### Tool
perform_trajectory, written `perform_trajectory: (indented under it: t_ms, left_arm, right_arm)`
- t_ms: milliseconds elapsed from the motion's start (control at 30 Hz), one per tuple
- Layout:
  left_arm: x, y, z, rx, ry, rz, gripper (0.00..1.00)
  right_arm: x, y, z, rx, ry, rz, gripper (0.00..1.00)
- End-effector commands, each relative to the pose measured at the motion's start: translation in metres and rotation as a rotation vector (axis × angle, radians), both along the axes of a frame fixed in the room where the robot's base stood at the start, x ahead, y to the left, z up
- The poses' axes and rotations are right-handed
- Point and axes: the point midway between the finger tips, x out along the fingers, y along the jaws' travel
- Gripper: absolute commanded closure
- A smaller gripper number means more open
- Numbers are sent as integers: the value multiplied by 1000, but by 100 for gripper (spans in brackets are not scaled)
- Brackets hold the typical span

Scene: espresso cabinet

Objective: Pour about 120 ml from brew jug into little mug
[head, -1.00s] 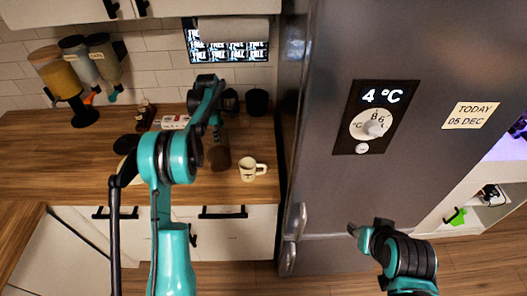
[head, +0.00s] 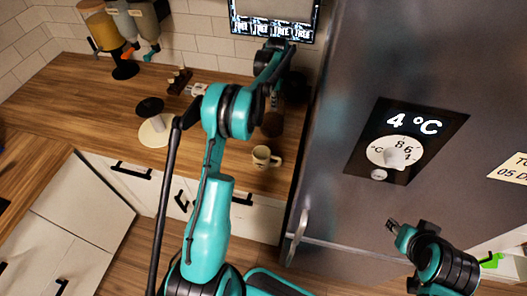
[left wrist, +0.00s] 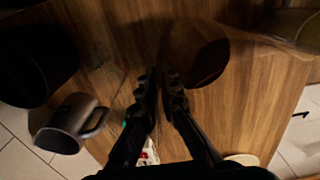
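The brew jug (head: 272,122) is clear with dark brown contents. It is just behind the little mug in the head view, partly hidden by my left arm. The little mug (head: 262,157) is cream, upright on the counter near its front edge, handle to the right. In the left wrist view, the dark contents of the jug (left wrist: 207,64) show beyond my left gripper (left wrist: 160,80). Its fingers are close together at the jug's near side and seem closed on it; the contact is blurred. Whether the jug is lifted is unclear. My right gripper (head: 392,226) is before the fridge, its fingers too small to read.
A grey fridge (head: 340,215) bounds the counter on the right. A grey-brown cup (left wrist: 72,123) and dark canister (left wrist: 35,60) stand near the wall. The left counter (head: 75,105) is clear.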

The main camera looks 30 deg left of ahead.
Motion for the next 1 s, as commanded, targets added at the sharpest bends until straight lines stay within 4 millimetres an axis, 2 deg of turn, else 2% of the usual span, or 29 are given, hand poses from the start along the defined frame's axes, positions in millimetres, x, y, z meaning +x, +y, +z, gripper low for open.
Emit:
perform_trajectory:
  t_ms: [267, 1000]
  left_arm:
    - [-2, -1, 7, 13, -55, 0, 100]
    - [-20, -5, 32, 99, -412, 0, 100]
  right_arm:
    - [0, 0, 1, 0, 0, 0, 60]
    - [0, 0, -6, 0, 0, 0, 60]
